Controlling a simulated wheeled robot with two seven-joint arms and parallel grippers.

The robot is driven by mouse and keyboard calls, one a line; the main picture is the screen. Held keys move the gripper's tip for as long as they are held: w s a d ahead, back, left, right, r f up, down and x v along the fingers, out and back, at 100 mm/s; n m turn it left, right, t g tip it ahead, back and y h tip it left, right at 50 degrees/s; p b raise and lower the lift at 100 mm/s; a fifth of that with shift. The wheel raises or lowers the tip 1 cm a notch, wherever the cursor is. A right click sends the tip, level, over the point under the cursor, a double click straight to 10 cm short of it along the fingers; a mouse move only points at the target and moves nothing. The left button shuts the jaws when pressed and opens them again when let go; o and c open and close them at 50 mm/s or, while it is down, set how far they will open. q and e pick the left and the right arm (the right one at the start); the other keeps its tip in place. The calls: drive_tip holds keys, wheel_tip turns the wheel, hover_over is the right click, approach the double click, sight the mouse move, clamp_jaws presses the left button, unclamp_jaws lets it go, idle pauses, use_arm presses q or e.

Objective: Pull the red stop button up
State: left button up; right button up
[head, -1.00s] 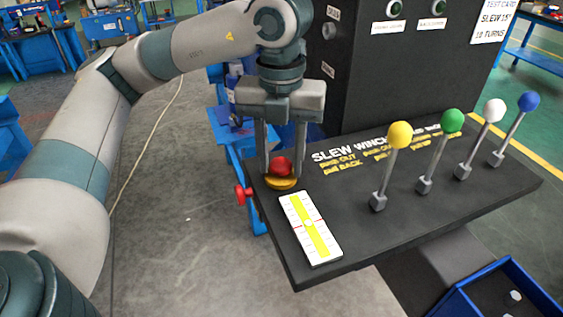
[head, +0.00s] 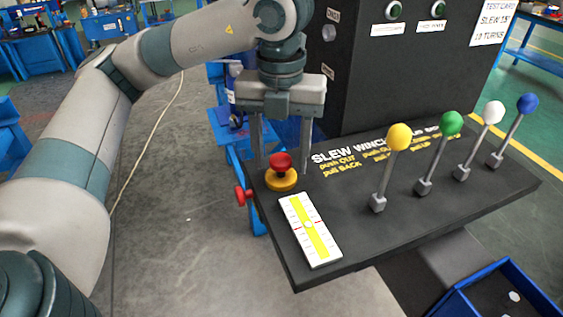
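The red stop button (head: 280,161) has a mushroom head on a short dark stem, standing up from its yellow base (head: 281,181). It is at the left end of the black control panel (head: 375,235). My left gripper (head: 282,165) points down over the button from above. Its two fingers stand apart on either side of the red head, with a visible gap on both sides, and hold nothing. The fingertips are around the height of the head and stem. My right gripper is not in view.
Yellow (head: 398,137), green (head: 451,123), white (head: 493,112) and blue (head: 526,103) knobbed levers stand to the right. A white and yellow gauge (head: 310,230) lies in front of the button. A red knob (head: 243,195) sticks out at the panel's left edge. A dark cabinet (head: 400,70) stands behind.

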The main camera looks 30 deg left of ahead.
sight(280, 157)
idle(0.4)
use_arm(q)
drive_tip(key=shift+r, duration=0.5)
drive_tip(key=shift+r+p, duration=1.55)
drive_tip(key=shift+r, duration=1.45)
